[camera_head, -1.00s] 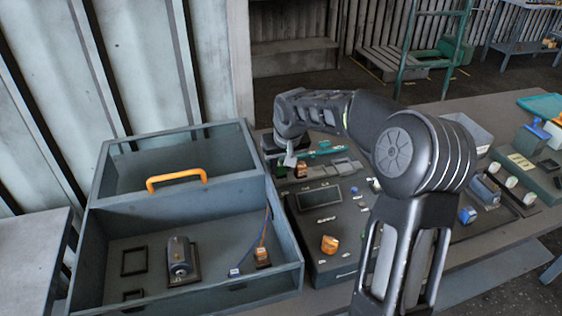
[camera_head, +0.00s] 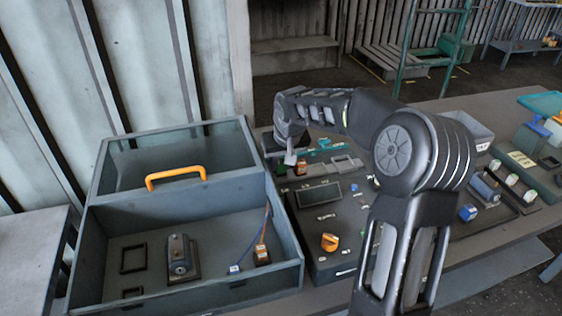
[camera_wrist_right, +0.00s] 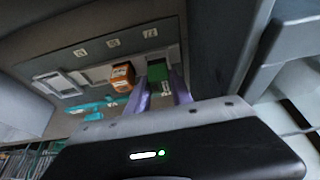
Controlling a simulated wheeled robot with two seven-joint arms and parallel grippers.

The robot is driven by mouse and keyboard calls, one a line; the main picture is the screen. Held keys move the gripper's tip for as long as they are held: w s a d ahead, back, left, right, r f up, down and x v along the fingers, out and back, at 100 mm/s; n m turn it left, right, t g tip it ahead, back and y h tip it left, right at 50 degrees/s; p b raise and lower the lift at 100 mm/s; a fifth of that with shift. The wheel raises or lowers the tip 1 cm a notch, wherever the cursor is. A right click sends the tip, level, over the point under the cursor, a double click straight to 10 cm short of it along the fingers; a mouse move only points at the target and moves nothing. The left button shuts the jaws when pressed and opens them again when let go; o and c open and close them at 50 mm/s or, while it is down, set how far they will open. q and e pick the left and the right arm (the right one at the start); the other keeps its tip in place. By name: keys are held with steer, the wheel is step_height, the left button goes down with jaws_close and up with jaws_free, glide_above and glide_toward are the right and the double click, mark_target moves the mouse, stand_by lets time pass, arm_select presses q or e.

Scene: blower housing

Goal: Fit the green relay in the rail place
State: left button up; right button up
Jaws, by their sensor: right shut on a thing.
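My right gripper (camera_wrist_right: 160,92) is shut on the green relay (camera_wrist_right: 157,71), which sits between its two fingertips in the right wrist view. An orange relay (camera_wrist_right: 122,76) stands just beside it, to its left in that view. In the head view my right gripper (camera_head: 290,158) reaches over the far left part of the dark panel (camera_head: 330,245), and the orange relay (camera_head: 301,168) shows beside it. The green relay is mostly hidden there. I cannot tell whether it touches the panel or which rail place lies under it. My left gripper is not in view.
A grey box with an orange handle (camera_head: 177,179) stands left of the panel, its wall close to my right gripper. An orange knob (camera_head: 330,242) sits on the panel's near part. Pale frames (camera_wrist_right: 55,84) and teal parts (camera_wrist_right: 95,106) lie near the relays.

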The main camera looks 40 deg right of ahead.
steer(key=shift+f+b, duration=0.4)
steer(key=shift+b, duration=0.05)
stand_by(0.8)
steer(key=o, duration=1.1)
steer(key=shift+r, duration=0.1)
steer(key=shift+b+v, duration=0.4)
steer(key=shift+v, duration=3.4)
